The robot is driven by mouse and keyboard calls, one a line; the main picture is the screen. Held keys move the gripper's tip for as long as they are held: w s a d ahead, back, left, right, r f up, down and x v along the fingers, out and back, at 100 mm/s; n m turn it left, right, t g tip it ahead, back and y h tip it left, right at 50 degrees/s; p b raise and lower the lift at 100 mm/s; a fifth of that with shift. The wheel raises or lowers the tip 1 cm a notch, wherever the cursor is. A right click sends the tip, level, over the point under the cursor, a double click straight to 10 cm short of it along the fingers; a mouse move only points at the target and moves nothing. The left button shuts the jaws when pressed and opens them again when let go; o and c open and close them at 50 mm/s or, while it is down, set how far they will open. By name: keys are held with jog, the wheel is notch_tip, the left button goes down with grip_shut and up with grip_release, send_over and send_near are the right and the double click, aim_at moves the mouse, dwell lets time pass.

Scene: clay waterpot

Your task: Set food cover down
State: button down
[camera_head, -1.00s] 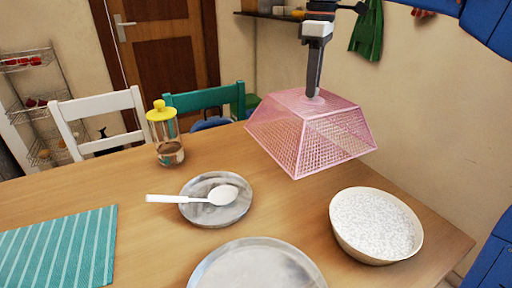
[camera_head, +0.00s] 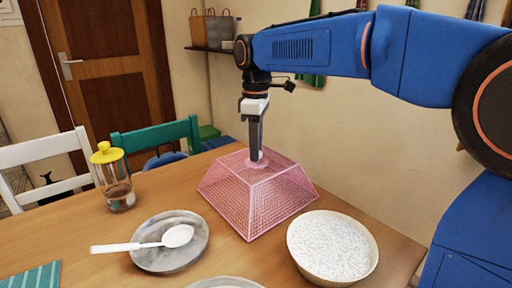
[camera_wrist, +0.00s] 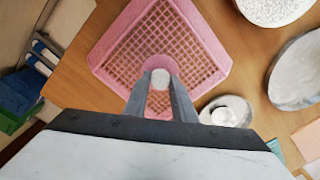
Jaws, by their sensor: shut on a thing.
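The pink mesh food cover (camera_head: 262,198) is at the back right of the wooden table (camera_head: 75,232) in the head view, upright with its wide side down. It looks to be at or very near the tabletop; I cannot tell whether its rim touches. My gripper (camera_head: 257,157) points down and is shut on the pale knob at the cover's top. In the wrist view my fingers (camera_wrist: 160,88) close around that knob, and the cover (camera_wrist: 205,45) spreads below them.
A white-speckled bowl (camera_head: 332,247) stands right of the cover. A grey plate (camera_head: 150,258) with a white spoon (camera_head: 179,236) lies front left. A yellow-lidded jar (camera_head: 114,178) stands left. A white chair (camera_head: 45,158) and a green chair (camera_head: 158,137) are behind the table.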

jog(key=shift+f, duration=0.1)
jog(key=c, duration=1.5)
grip_release()
jog(key=shift+o, duration=0.2)
notch_tip(320, 180, up, 12)
